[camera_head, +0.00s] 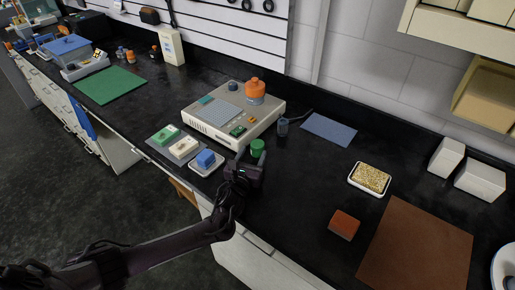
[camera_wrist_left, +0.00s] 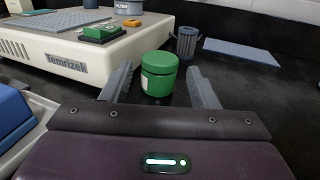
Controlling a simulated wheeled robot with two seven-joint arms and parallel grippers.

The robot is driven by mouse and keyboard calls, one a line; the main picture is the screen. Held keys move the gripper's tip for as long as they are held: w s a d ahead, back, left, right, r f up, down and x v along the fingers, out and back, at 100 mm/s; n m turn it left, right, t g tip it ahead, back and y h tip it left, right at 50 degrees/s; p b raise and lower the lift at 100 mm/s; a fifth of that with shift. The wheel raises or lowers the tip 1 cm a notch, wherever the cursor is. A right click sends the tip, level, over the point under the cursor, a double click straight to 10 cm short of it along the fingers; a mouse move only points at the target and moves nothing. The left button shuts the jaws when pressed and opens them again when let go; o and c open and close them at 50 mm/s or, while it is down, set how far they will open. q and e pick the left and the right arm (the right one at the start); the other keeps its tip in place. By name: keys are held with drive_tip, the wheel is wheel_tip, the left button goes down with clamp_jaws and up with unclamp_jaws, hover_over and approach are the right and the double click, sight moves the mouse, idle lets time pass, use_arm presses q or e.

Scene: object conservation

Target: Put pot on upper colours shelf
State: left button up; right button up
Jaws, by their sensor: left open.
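A small green pot (camera_head: 258,148) with a lid stands upright on the black worktop, beside the front right side of a beige machine. My left gripper (camera_head: 246,163) is just in front of it. In the left wrist view the pot (camera_wrist_left: 159,75) shows between the two spread fingers of my left gripper (camera_wrist_left: 159,84), with a gap on each side. The gripper is open and holds nothing. A wooden shelf unit (camera_head: 487,98) hangs on the wall at the upper right, partly cut off; I cannot tell whether it is the colours shelf. My right gripper is out of view.
The beige machine (camera_head: 212,137) carries an orange-topped jar (camera_head: 255,91). A tray with a blue block (camera_head: 206,158) lies close left of my gripper. A grey cup (camera_head: 283,127) and blue mat (camera_head: 329,129) lie beyond the pot. Worktop to the right is mostly clear before a sponge tray (camera_head: 353,182).

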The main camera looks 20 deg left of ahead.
sight(256, 146)
use_arm(q)
drive_tip(key=w, duration=0.4)
drive_tip(key=shift+w+d, duration=0.1)
drive_tip(key=shift+w, duration=0.1)
drive_tip(key=c, duration=0.8)
drive_tip(key=shift+o, duration=0.2)
drive_tip(key=shift+r, duration=0.15)
